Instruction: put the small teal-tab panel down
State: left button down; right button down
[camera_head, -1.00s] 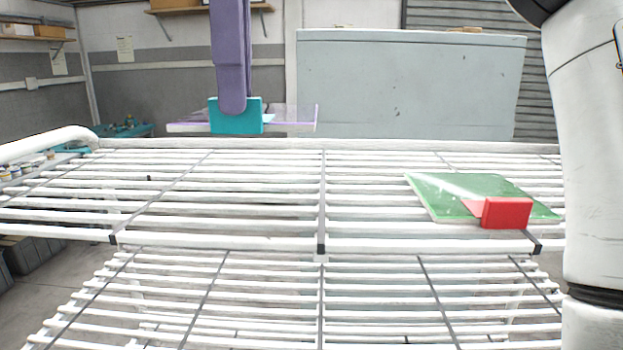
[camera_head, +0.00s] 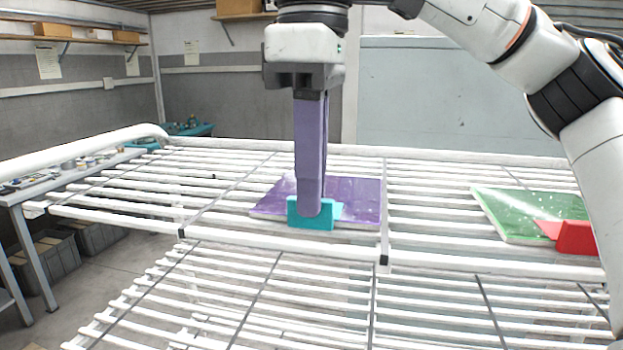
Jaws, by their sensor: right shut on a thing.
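The small panel (camera_head: 358,194) is a flat purple square with a teal tab (camera_head: 300,223) at its front edge. It lies level at the upper rack's bars, left of the rack's middle divider; I cannot tell whether it fully touches them. My right gripper (camera_head: 311,210) points straight down with long purple fingers and is shut on the teal tab. The fingers hide part of the panel. My left gripper is not in view.
A green panel with a red tab (camera_head: 515,212) lies on the upper white rack (camera_head: 440,258) at right. A lower rack (camera_head: 420,318) spreads in front. A grey bench (camera_head: 75,168) with small items stands left. The rack's left part is bare.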

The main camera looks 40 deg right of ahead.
jog(key=c, duration=1.8)
grip_release()
jog(key=shift+f, duration=0.1)
jog(key=shift+c, duration=0.2)
notch_tip(320, 180, up, 12)
jog(key=shift+s, duration=0.1)
